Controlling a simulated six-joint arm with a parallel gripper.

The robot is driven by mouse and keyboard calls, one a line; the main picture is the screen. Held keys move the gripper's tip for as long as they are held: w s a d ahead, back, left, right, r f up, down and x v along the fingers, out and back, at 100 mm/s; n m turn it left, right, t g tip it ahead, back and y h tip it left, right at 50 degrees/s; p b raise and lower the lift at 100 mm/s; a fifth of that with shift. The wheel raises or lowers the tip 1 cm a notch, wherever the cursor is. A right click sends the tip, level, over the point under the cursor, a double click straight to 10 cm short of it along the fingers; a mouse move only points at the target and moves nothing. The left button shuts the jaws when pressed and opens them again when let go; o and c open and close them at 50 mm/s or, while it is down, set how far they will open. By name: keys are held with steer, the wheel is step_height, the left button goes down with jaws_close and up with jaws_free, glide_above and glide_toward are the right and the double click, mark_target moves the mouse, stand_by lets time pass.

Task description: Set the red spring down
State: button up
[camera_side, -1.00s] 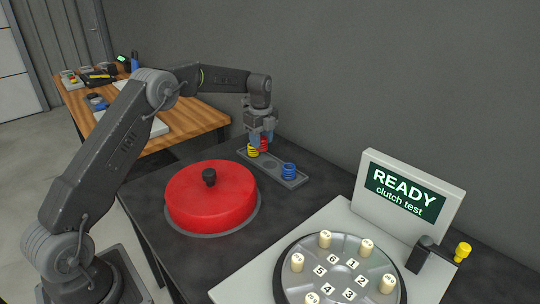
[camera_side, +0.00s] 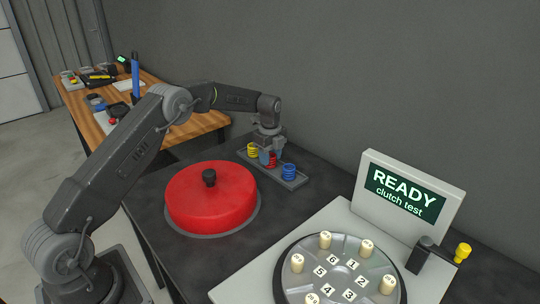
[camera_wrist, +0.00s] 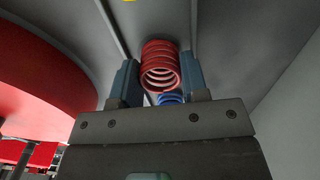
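The red spring (camera_side: 272,160) is at the middle of the grey tray (camera_side: 293,184), between the yellow spring (camera_side: 252,149) and the blue spring (camera_side: 289,172). My gripper (camera_side: 269,153) points down over the tray's middle, its blue fingers at the red spring. In the wrist view the red spring (camera_wrist: 160,66) fills the gap between the two fingertips (camera_wrist: 160,78), with a finger against each side. The blue spring (camera_wrist: 170,98) shows partly behind it. The red spring's lower end is hard to see, so I cannot tell whether it touches the tray.
A round plate with numbered tiles (camera_side: 340,277) and a READY screen (camera_side: 403,192) are at the right. The grey wall (camera_side: 330,80) rises behind.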

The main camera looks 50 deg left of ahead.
steer(key=o, duration=0.5)
steer(key=shift+c, duration=0.2)
step_height(320, 180, up, 12)
steer(key=s+d+r+n+t, duration=0.1)
steer(key=s+d+r+n, duration=0.4)
steer(key=r, duration=0.4)
steer(key=s+d+r+n+t, duration=0.2)
steer(key=s+d+n, duration=0.25)
steer(key=s, duration=0.65)
steer(key=s+d+r+n+t, duration=0.1)
steer(key=s+d+r+n, duration=0.3)
steer(key=s, duration=0.7)
steer(key=s+d+f+n+t, duration=0.1)
steer(key=s+d+f+n, duration=0.2)
steer(key=s+f, duration=0.4)
steer(key=s+n, duration=0.1)
steer(key=s, duration=0.2)
steer(key=shift+s+f+t, duration=0.15)
steer(key=shift+s+t, duration=0.15)
steer(key=shift+s, duration=0.05)
steer(key=shift+n, duration=0.25)
